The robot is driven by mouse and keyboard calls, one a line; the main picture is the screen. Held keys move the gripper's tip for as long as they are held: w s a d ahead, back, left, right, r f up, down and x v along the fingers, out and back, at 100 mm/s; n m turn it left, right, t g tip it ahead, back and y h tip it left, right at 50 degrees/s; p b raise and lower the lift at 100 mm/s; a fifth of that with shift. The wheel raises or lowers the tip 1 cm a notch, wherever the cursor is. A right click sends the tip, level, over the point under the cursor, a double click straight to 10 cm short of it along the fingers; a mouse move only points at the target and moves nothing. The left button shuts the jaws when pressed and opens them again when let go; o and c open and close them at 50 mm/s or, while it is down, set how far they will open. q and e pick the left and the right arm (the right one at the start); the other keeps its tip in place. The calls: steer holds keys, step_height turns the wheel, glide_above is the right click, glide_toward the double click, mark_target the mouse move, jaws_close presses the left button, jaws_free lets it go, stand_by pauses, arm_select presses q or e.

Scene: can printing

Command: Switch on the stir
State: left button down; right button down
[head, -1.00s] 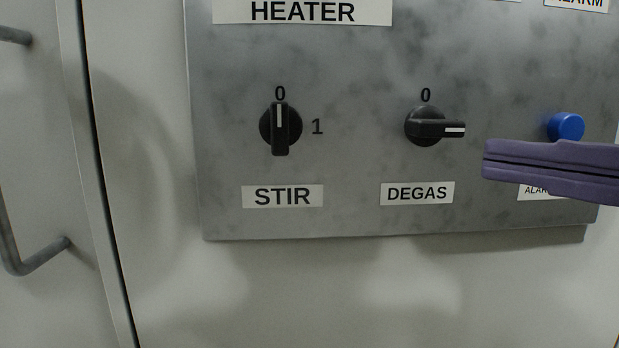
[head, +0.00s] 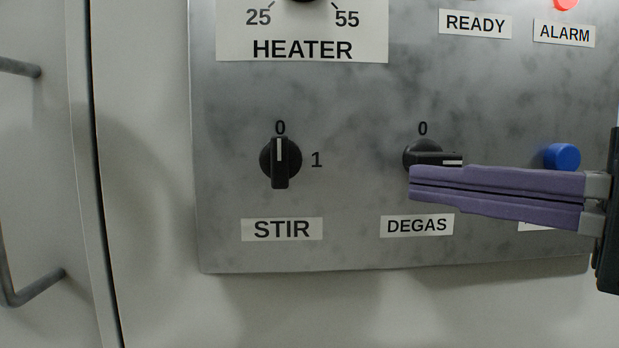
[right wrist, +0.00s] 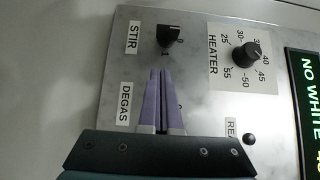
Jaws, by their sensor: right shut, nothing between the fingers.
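The black STIR knob (head: 281,160) is on the lower left of the grey control panel (head: 350,115). Its white mark points up at 0, with 1 to its right. The knob also shows in the right wrist view (right wrist: 170,37), just beyond my fingertips. My right gripper (head: 412,182) is shut and empty, with purple fingers pressed together. In the head view it comes from the right and its tips are over the lower part of the DEGAS knob (head: 425,152), apart from the STIR knob. The DEGAS knob's mark points right. My left gripper is not in view.
A blue button (head: 562,157) is right of the DEGAS knob, partly near my fingers. The heater dial (right wrist: 245,54) and a dark display (right wrist: 306,90) show in the right wrist view. A cabinet handle (head: 30,290) is at far left. The panel between STIR and DEGAS is clear.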

mark_target(280, 161)
steer(key=x, duration=0.5)
steer(key=shift+w+a+r, duration=0.1)
steer(key=shift+a+r, duration=0.05)
steer(key=shift+a+p, duration=0.3)
steer(key=shift+a, duration=1.7)
steer(key=shift+f+m+b, duration=0.4)
steer(key=shift+m, duration=0.1)
